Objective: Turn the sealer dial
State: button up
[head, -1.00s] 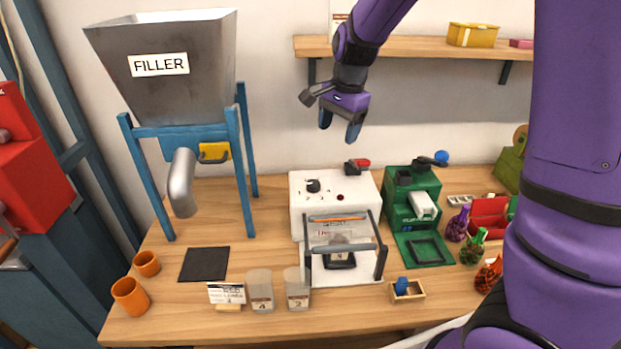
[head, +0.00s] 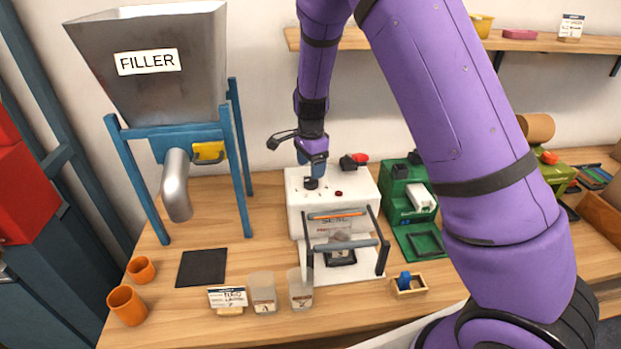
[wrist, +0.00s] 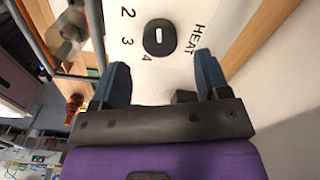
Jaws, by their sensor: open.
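The white sealer (head: 335,185) stands on the bench below my arm. Its black dial (head: 311,183) is on the top panel, at the left. In the wrist view the round dial (wrist: 159,37) has a white mark, with the numbers 2, 3, 4 and the word HEAT beside it. My gripper (head: 312,168) is above the dial, pointing down. In the wrist view my gripper (wrist: 160,72) is open, its two blue fingers apart, with the dial beyond and between the fingertips and nothing held. Whether a finger touches the dial cannot be told.
A red-topped lever (head: 354,161) sits behind the sealer's right side, and the green machine (head: 408,205) is to the right. The sealer's press bar (head: 345,246) is in front. The filler (head: 150,75) stands left. Bench around the black mat (head: 202,267) is partly free.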

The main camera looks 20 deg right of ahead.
aim_at(311, 183)
jog(key=shift+f, duration=2.4)
jog(key=c, duration=0.9)
